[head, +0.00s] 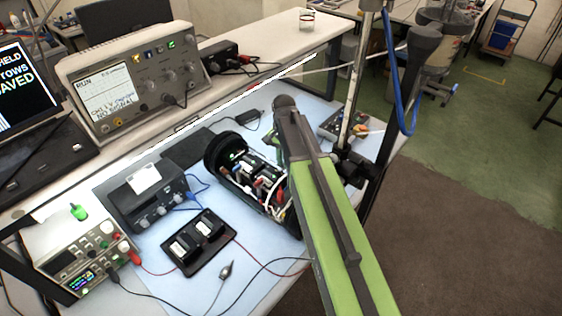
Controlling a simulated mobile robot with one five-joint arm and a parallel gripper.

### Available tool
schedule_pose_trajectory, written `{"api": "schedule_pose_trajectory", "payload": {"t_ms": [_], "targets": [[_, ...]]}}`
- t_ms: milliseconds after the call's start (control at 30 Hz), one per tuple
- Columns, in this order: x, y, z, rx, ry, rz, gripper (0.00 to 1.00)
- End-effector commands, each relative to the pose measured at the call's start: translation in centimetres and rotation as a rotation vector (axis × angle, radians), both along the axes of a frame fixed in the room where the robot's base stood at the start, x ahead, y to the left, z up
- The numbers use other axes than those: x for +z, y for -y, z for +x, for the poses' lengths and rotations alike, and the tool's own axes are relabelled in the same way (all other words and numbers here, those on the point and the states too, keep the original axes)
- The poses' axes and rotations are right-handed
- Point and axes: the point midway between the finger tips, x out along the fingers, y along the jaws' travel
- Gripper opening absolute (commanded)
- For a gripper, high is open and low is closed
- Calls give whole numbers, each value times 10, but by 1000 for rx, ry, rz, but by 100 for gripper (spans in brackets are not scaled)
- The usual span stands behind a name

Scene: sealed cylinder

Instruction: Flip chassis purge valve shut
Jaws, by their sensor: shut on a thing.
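The cylinder chassis (234,185) lies on the blue mat (160,257) on the bench, its open side showing boards, wires and red and white parts. A thick black ring (222,153) forms its far left end. My green and dark arm reaches up from the bottom right and covers the chassis's right side.
A black box with knobs (150,200), a black tray with two modules (199,243) and a power supply (88,262) stand left of the chassis. Cables cross the mat. A metal post (357,75) rises right of the arm. An oscilloscope (130,82) sits on the shelf behind.

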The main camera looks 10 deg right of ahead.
Motion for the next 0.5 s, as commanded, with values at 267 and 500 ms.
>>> {"api": "schedule_pose_trajectory", "payload": {"t_ms": [267,500], "targets": [[0,3,-5,-159,-4,-1,0],[0,4,-6,-225,-4,-1,0]]}}
